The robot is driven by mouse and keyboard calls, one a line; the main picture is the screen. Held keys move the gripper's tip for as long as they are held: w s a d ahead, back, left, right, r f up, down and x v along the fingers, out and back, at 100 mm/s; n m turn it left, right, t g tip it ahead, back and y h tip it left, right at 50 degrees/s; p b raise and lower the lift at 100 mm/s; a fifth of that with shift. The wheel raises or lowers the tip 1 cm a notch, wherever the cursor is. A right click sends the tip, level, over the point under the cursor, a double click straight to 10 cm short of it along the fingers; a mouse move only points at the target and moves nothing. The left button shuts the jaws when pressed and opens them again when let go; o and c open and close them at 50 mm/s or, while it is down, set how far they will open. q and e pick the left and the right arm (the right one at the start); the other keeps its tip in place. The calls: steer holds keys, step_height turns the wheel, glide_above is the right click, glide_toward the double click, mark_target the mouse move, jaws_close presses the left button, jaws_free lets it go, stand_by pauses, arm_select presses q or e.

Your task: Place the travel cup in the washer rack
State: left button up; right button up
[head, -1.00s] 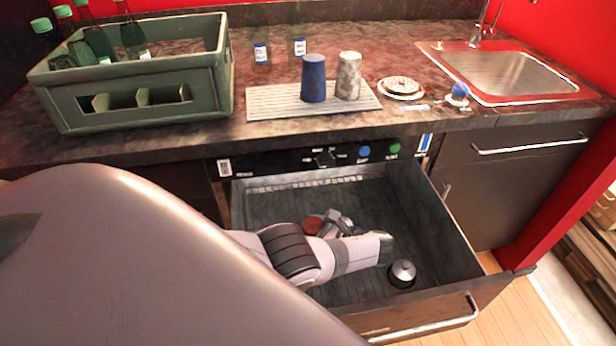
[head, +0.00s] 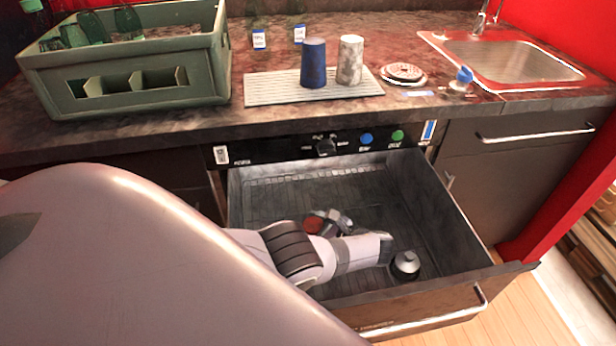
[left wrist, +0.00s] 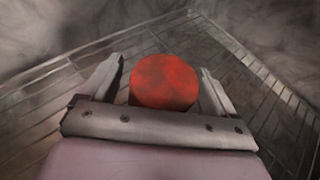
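A round red top (left wrist: 165,82) of an upright object, possibly the travel cup, sits in the open washer drawer. It also shows in the head view (head: 312,227), partly hidden by my gripper. My left gripper (head: 335,222) is low inside the drawer. In the left wrist view its fingers (left wrist: 160,82) stand apart, one on each side of the red top, with a visible gap on the left. The washer rack (left wrist: 270,85) shows as wire mesh around it. The object's body is hidden. My right gripper is not in view.
A silver and dark round object (head: 405,265) stands in the drawer's front right. On the counter are a green crate (head: 130,80) with bottles, a mat (head: 270,92), a blue cup (head: 313,65), a speckled cup (head: 350,62) and a sink (head: 515,60). The drawer's back right floor is clear.

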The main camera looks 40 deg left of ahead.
arm_select(q)
steer(key=shift+r, duration=0.2)
steer(key=v, duration=0.7)
steer(key=shift+d, duration=0.25)
steer(key=shift+w+r, duration=0.1)
